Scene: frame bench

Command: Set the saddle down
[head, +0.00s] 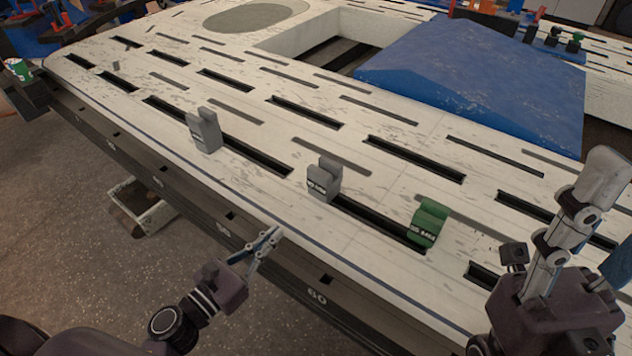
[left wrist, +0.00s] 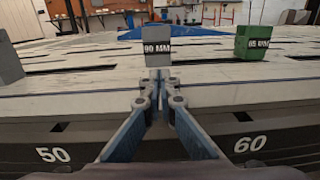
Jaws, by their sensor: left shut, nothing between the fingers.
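Three saddles stand upright on the pale slotted bench (head: 390,215). One grey saddle (head: 204,132) is at left, a second grey saddle (head: 324,182) with a dark label is in the middle, and a green saddle (head: 429,222) is at right. My left gripper (head: 273,234) is shut and empty at the bench's near edge, apart from the middle grey saddle. In the left wrist view its fingertips (left wrist: 158,80) meet in line with that saddle (left wrist: 157,52); the green saddle (left wrist: 252,43) is right. My right gripper (head: 592,190) is at the right; its finger opening is unclear.
A blue wedge-shaped block (head: 480,80) lies on the bench beyond the saddles, beside a rectangular opening. The near side rail (head: 317,297) carries numbers such as 60. Long slots run across the top. Bare bench lies between the saddles.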

